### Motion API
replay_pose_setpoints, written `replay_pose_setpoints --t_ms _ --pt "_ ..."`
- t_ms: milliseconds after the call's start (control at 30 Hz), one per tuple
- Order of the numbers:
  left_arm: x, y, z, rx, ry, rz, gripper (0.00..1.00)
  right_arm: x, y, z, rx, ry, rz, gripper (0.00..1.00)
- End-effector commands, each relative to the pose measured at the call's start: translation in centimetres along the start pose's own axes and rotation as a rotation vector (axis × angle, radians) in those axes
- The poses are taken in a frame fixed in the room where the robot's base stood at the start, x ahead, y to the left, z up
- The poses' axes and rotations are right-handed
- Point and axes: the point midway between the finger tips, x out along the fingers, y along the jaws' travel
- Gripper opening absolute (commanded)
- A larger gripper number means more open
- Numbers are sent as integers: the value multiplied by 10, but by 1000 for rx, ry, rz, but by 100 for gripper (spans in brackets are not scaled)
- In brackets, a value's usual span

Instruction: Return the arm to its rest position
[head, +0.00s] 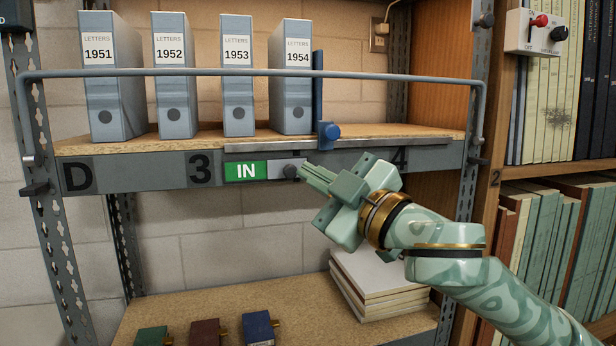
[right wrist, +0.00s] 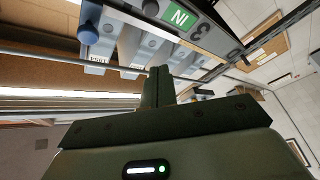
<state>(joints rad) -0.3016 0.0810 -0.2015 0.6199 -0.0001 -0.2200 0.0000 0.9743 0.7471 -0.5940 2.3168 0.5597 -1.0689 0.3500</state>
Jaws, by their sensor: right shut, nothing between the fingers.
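My right gripper (head: 318,176) is shut and empty. My right arm (head: 440,240) reaches in from the lower right. In the right wrist view the shut fingers (right wrist: 157,85) point toward the shelf edge, and the IN sign (right wrist: 183,18) shows above them. My left gripper is not in view.
Grey letter files, such as 1954 (head: 291,85), stand on the upper shelf behind a metal bar (head: 250,73). A blue bookend with a knob (head: 329,132) is beside them. Papers (head: 375,285) and small boxes (head: 257,328) lie below. A switch box (head: 537,32) and bookcase are at right.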

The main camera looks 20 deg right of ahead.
Motion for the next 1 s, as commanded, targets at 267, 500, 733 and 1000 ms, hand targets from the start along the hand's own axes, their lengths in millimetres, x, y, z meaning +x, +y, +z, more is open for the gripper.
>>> replay_pose_setpoints --t_ms 267,500,733,1000 --pt "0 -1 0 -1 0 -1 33 0 -5 5 5 -10 -4 0" --pt "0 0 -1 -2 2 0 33 -23 -77 89 61 -221 -28 0" --pt "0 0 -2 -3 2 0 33 -126 -173 213 95 -680 -71 0" --pt "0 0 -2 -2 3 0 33 -268 -236 281 51 -1131 -177 0"
